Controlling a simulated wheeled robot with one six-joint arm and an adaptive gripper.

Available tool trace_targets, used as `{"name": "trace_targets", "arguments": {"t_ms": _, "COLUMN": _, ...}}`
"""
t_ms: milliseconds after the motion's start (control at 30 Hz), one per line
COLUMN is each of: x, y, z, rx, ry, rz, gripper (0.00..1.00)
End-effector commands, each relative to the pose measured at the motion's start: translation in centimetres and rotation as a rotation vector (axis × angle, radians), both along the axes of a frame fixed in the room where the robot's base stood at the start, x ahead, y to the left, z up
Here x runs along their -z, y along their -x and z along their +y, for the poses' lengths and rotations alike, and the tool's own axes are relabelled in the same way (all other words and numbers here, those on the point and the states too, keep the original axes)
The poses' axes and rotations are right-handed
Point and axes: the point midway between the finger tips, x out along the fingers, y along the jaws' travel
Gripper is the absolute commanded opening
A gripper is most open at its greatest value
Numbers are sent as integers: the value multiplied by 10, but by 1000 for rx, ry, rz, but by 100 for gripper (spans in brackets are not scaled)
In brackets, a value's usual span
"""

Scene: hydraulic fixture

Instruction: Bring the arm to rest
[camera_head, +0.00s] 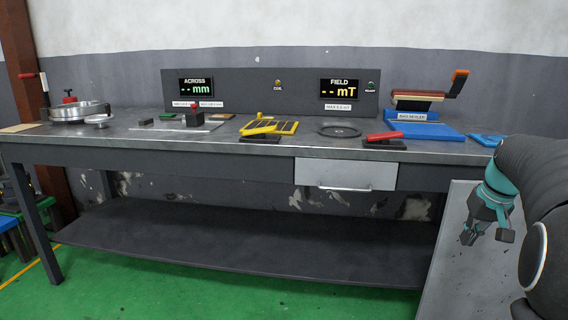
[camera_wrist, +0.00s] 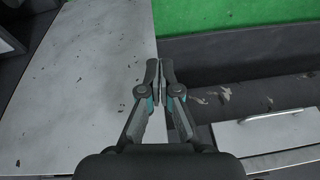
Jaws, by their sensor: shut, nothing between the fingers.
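My gripper (camera_head: 468,238) hangs at the right of the head view, above a grey side surface (camera_head: 448,283) and in front of the long workbench. In the wrist view my gripper (camera_wrist: 160,72) points over the edge of that pale surface (camera_wrist: 75,90). Its two fingers are together, with nothing visible held between them. My arm covers the right edge of the head view.
The workbench (camera_head: 240,147) carries a yellow tray (camera_head: 285,126), a red-handled tool (camera_head: 385,136), a bag sealer (camera_head: 418,101) and a display panel (camera_head: 300,92). A drawer (camera_head: 345,174) is closed below. Green floor (camera_head: 200,285) lies open in front.

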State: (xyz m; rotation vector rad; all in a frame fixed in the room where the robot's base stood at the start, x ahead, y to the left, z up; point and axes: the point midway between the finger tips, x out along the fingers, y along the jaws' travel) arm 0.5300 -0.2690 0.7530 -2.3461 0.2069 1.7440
Motion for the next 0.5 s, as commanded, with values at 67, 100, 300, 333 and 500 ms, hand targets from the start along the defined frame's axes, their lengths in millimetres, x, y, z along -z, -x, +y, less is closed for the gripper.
{"name": "trace_targets", "arguments": {"t_ms": 67, "x": 7, "y": 19, "z": 27, "rx": 38, "ry": 4, "rz": 7, "gripper": 0}}
{"name": "trace_targets", "arguments": {"t_ms": 100, "x": 11, "y": 29, "z": 41, "rx": 54, "ry": 8, "rz": 12, "gripper": 0}}
{"name": "trace_targets", "arguments": {"t_ms": 300, "x": 29, "y": 81, "z": 109, "rx": 94, "ry": 32, "rz": 7, "gripper": 0}}
{"name": "trace_targets", "arguments": {"t_ms": 333, "x": 32, "y": 89, "z": 118, "rx": 94, "ry": 36, "rz": 3, "gripper": 0}}
{"name": "trace_targets", "arguments": {"t_ms": 500, "x": 49, "y": 136, "z": 168, "rx": 65, "ry": 58, "rz": -20, "gripper": 0}}
